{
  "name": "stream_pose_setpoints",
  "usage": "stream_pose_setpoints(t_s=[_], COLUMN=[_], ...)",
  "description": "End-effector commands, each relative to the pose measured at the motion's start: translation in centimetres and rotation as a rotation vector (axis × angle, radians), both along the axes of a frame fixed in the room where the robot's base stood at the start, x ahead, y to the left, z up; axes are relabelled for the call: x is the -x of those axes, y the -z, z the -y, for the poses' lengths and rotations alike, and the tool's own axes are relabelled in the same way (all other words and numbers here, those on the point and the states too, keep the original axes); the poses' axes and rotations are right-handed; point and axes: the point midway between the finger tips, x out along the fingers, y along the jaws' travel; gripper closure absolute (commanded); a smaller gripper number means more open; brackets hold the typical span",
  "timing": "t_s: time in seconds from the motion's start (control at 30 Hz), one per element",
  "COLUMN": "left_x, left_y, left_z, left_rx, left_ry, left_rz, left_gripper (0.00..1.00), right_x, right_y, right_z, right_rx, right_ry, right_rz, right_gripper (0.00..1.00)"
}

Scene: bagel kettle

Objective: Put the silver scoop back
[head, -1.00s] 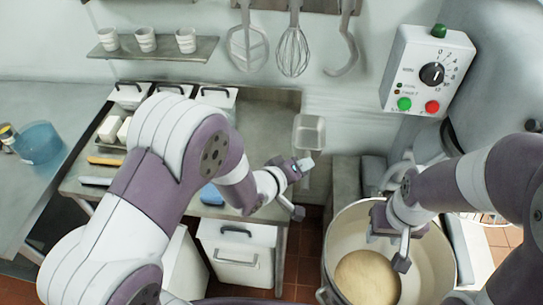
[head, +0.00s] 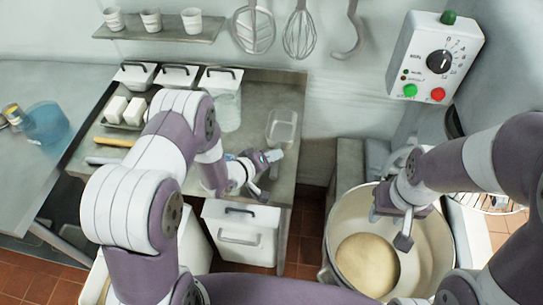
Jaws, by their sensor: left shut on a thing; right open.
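The silver scoop (head: 281,128) is a pale grey, box-shaped pan near the right end of the steel counter (head: 262,95). My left gripper (head: 269,173) is shut on it, with the pan extending up from the fingers in the head view. The handle is mostly hidden by the fingers. I cannot tell whether the scoop touches the counter or hangs just above it. My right gripper (head: 394,224) is open and empty over the large mixing bowl (head: 343,212), above the dough (head: 366,262).
White lidded bins (head: 178,76) and a clear container (head: 228,112) stand at the counter's back. A tray of white blocks (head: 125,110) and a yellow-handled tool (head: 115,142) lie left. A whisk (head: 299,35) hangs above. The mixer control box (head: 433,58) is at right.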

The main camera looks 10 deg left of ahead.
Motion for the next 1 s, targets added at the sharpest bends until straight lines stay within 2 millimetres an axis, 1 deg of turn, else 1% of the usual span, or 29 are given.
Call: stream_pose_setpoints(t_s=[0.03, 0.07, 0.1, 0.13, 0.37, 0.47, 0.53, 0.67, 0.9, 1.0], left_x=[0.0, 0.0, 0.0, 0.0, 0.0, 0.0, 0.5, 2.5, 7.0, 8.1], left_y=[0.3, 0.2, 0.1, 0.1, 0.1, -0.5, -0.5, -1.6, -4.3, -5.0], left_z=[0.0, 0.0, 0.0, 0.0, 0.0, 0.0, -0.5, -1.9, -4.9, -5.7], left_rx=[0.001, 0.000, 0.000, 0.000, 0.000, 0.000, 0.000, 0.000, 0.001, 0.000], left_ry=[0.000, 0.000, 0.000, 0.000, 0.000, 0.000, -0.002, -0.005, -0.005, -0.004], left_rz=[0.001, 0.000, 0.000, 0.000, 0.000, 0.000, 0.000, -0.001, 0.000, 0.000], left_gripper=[1.00, 0.70, 0.57, 0.54, 0.54, 0.54, 0.54, 0.54, 0.54, 0.54], right_x=[0.0, 0.0, 0.0, 0.0, 0.0, 0.0, 0.0, 0.0, 0.0, 0.0], right_y=[0.3, 0.1, 0.1, 0.1, 0.1, -0.4, 0.0, 0.3, 0.7, 0.7], right_z=[0.0, 0.0, 0.0, 0.0, 0.0, 0.0, 0.0, 0.0, 0.0, 0.0], right_rx=[0.000, 0.000, 0.000, 0.000, 0.000, 0.000, 0.000, 0.000, 0.000, 0.000], right_ry=[0.000, 0.000, 0.000, 0.000, 0.000, 0.000, 0.000, 0.000, 0.000, 0.000], right_rz=[0.000, 0.000, 0.000, 0.000, 0.000, 0.000, 0.000, 0.000, 0.000, 0.000], right_gripper=[0.57, 0.57, 0.57, 0.57, 0.57, 0.57, 0.57, 0.57, 0.57, 0.57])
